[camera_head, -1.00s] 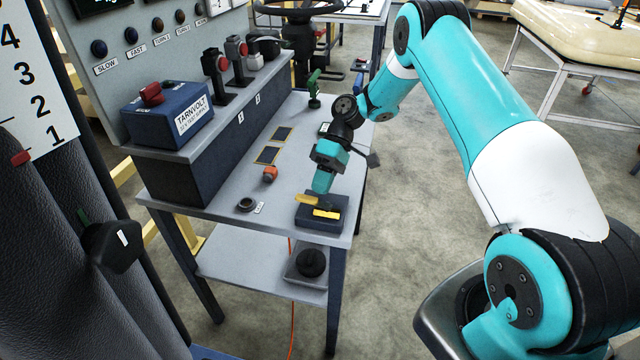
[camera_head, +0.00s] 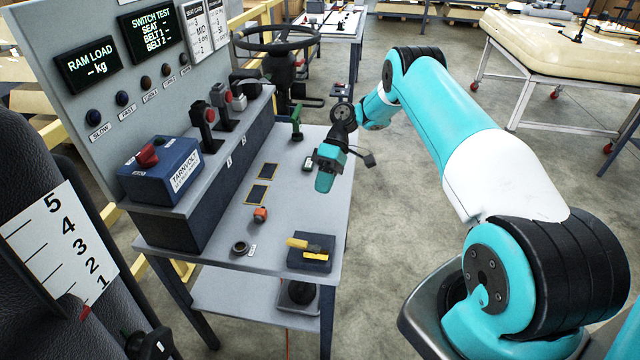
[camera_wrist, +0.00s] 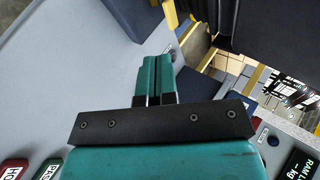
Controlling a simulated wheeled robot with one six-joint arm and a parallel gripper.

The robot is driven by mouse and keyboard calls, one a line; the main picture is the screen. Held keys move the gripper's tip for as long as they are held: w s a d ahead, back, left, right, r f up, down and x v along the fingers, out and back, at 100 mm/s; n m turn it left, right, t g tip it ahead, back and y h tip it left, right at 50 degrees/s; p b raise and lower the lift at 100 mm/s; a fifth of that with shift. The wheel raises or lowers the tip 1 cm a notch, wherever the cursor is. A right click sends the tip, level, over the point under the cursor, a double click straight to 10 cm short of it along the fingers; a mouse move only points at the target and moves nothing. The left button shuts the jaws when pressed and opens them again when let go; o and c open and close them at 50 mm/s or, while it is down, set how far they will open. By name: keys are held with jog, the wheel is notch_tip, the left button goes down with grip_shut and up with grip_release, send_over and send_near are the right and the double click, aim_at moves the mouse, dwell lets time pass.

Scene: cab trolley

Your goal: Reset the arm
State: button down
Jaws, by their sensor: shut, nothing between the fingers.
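My teal and black arm reaches over the grey trolley (camera_head: 225,288) from the right side of the head view. My gripper (camera_head: 325,186) hangs above the right part of the trolley top, clear of the things on it. In the wrist view my gripper (camera_wrist: 157,80) shows two teal fingers side by side, shut with nothing between them. A dark block with yellow parts (camera_head: 318,258) lies on the trolley top, nearer the front than my gripper.
Behind are a panel with two displays (camera_head: 152,30) and a steering wheel (camera_head: 277,38).

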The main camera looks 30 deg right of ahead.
dwell(0.4)
jog(key=s+a+r+t+h, duration=0.1)
jog(key=s+a+r, duration=0.1)
jog(key=a+r, duration=0.65)
jog(key=s+a+r+t+h, duration=0.1)
jog(key=s+a+r, duration=0.1)
jog(key=a+r, duration=0.65)
jog(key=s+a+r+t+h, duration=0.1)
jog(key=s+a+r, duration=0.2)
jog(key=s+r, duration=0.6)
jog(key=s+t, duration=0.2)
jog(key=s, duration=1.3)
jog(key=shift+a+n+h, duration=0.3)
jog(key=shift+h, duration=0.1)
jog(key=shift+r, duration=0.1)
